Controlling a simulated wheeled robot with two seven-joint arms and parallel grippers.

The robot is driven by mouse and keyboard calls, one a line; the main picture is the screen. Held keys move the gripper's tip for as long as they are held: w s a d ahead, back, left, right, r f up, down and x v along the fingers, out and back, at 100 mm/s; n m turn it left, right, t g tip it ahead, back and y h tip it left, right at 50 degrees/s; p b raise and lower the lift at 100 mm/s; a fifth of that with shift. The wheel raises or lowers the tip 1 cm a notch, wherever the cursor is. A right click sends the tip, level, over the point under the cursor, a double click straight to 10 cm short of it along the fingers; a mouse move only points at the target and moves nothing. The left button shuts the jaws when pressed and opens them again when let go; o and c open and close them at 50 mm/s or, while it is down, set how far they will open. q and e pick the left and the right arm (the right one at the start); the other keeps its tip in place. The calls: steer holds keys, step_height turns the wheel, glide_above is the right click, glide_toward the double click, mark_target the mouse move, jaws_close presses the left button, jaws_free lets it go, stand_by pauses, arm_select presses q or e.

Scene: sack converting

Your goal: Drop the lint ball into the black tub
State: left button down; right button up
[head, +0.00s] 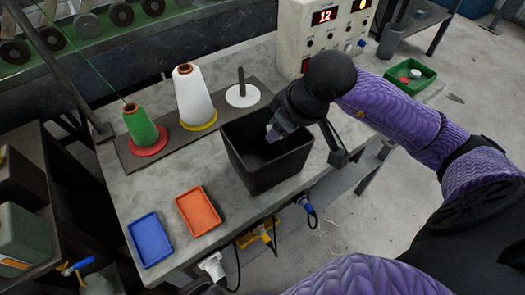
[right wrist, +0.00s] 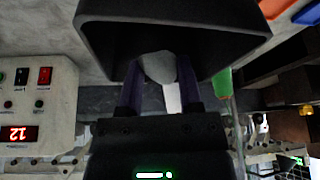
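The black tub (head: 262,175) stands on the grey table near its front right edge, open side up. My right gripper (head: 272,135) reaches down at the tub's mouth, its fingertips by the back part of the opening. In the right wrist view a grey lint ball (right wrist: 158,67) sits between the two purple fingers of the gripper (right wrist: 160,80), which are shut on it. The tub's dark inside (right wrist: 215,35) shows behind the ball there. The ball cannot be made out in the head view. My left gripper is not in view.
A blue tray (head: 150,239) and an orange tray (head: 198,211) lie left of the tub. A green cone (head: 141,127), a white cone (head: 194,95) and an empty spindle (head: 241,88) stand behind. A control box (head: 318,35) and green tray (head: 411,75) are further back.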

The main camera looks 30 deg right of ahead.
steer(key=o, duration=0.4)
steer(key=shift+c, duration=0.2)
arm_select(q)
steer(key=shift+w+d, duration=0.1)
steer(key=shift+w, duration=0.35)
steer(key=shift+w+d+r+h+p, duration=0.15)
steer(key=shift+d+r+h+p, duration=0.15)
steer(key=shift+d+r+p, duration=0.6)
arm_select(e)
steer(key=v, duration=1)
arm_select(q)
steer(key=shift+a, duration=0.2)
